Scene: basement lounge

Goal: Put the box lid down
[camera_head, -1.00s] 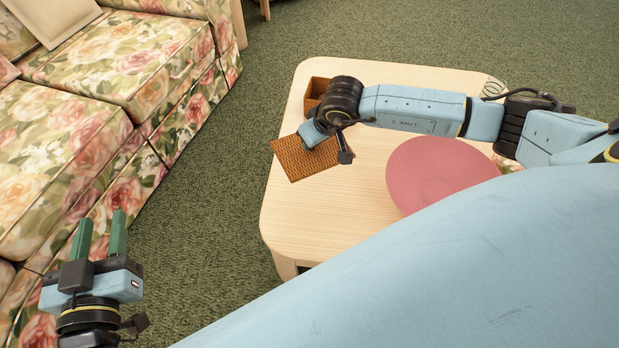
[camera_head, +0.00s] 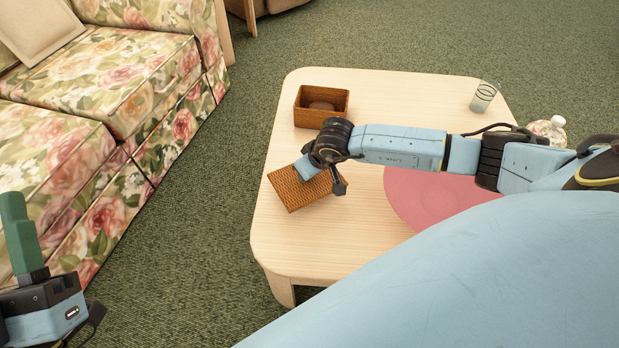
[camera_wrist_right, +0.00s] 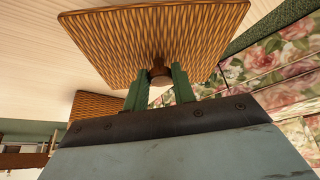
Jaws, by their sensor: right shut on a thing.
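The box lid (camera_head: 290,190) is a brown woven square panel over the left side of the pale table. My right gripper (camera_wrist_right: 160,88) is shut on the round brown knob (camera_wrist_right: 160,75) in the middle of the lid's woven face. Whether the lid touches the tabletop I cannot tell. The open box (camera_head: 321,118), brown and woven, stands behind the lid with a dark round thing inside; part of it shows in the wrist view (camera_wrist_right: 92,104). My left gripper (camera_head: 18,235) is at the lower left, off the table; only one green finger shows clearly.
A pink round mat (camera_head: 410,205) lies on the table (camera_head: 285,245), partly under my right arm. A clear glass (camera_head: 484,96) stands at the back right, and a clear bottle (camera_head: 549,128) shows beyond my arm. A flowered sofa (camera_head: 120,75) is at the left.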

